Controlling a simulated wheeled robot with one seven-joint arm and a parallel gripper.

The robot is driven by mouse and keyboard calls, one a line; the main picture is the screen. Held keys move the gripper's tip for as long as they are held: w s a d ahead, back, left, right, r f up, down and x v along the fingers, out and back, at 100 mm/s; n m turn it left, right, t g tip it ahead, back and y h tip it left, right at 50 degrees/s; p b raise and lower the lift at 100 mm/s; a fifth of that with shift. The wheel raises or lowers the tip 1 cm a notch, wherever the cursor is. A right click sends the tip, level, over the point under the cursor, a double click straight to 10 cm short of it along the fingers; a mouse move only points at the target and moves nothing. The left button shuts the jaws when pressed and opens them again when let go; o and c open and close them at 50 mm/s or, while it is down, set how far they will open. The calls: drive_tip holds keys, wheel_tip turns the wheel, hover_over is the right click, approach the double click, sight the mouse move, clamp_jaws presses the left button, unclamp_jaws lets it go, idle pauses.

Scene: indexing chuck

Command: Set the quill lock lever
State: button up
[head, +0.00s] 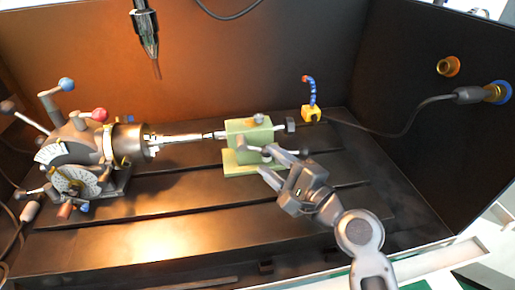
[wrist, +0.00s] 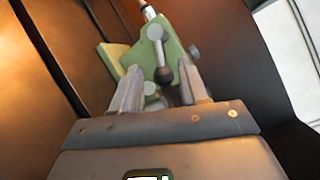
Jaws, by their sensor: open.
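The green tailstock (head: 248,133) stands on the slotted table, with its quill side facing left toward the chuck. The quill lock lever shows in the wrist view as a round silver boss (wrist: 155,32) with a short arm ending in a dark ball (wrist: 161,76). In the head view its boss (head: 240,148) is on the tailstock's front face, and the arm points right toward my gripper. My gripper (head: 267,161) is open in front of the tailstock. In the wrist view my gripper (wrist: 160,67) has one finger on each side of the ball, with gaps visible; contact is not clear.
The indexing head (head: 75,155) with its chuck (head: 130,142) stands at the left, and a slim workpiece (head: 185,138) spans to the tailstock. A spindle tool (head: 146,35) hangs above. The front table is clear.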

sight(257, 150)
drive_tip(key=shift+x, duration=2.25)
clamp_jaws()
drive_tip(key=shift+d, duration=0.1)
